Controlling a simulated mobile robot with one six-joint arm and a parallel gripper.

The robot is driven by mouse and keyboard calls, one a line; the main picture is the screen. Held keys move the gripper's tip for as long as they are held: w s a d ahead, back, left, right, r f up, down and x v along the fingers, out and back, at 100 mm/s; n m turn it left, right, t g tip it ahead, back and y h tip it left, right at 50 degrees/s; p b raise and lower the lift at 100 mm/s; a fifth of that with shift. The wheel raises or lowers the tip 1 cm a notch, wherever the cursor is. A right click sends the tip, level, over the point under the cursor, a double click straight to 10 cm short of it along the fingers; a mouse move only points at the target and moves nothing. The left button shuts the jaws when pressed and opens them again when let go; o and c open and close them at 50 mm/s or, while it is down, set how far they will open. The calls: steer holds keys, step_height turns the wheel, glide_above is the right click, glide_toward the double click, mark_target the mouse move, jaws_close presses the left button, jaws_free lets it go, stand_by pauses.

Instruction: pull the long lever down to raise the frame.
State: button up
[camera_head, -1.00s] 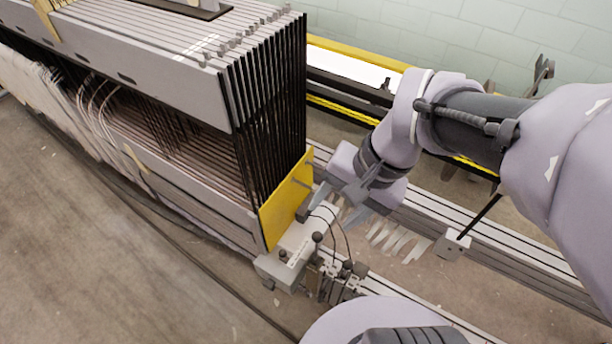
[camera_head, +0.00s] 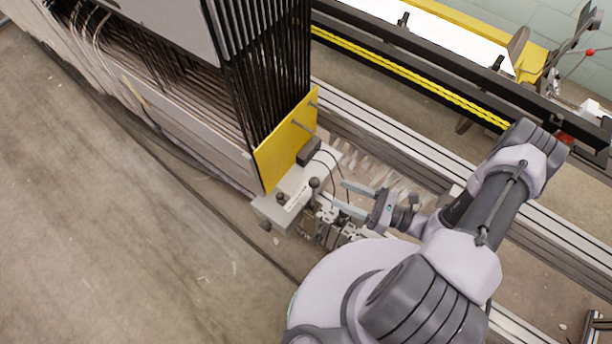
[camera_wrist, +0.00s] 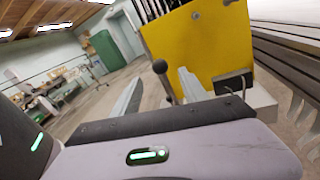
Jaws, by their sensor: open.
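A lever with a dark ball knob (camera_wrist: 160,67) appears between my two fingers in the wrist view. In the head view, a dark ball knob (camera_head: 314,183) stands on the grey-white unit (camera_head: 292,196) below the yellow end plate (camera_head: 285,140). I cannot tell for sure which lever is the long one. My gripper (camera_head: 342,196) is open and empty, with its fingertips just right of that knob, pointing left. The wrist view also shows my gripper (camera_wrist: 160,78) open, with no visible contact. The frame stack with black uprights (camera_head: 265,75) stands behind the yellow plate.
Metal rails (camera_head: 400,140) run diagonally behind my arm. A yellow-edged machine beam (camera_head: 440,95) lies further back. Open floor (camera_head: 120,240) fills the left foreground.

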steer(key=b+x, duration=0.2)
steer(key=x, duration=1)
steer(key=shift+a, duration=0.15)
jaws_close()
stand_by(0.8)
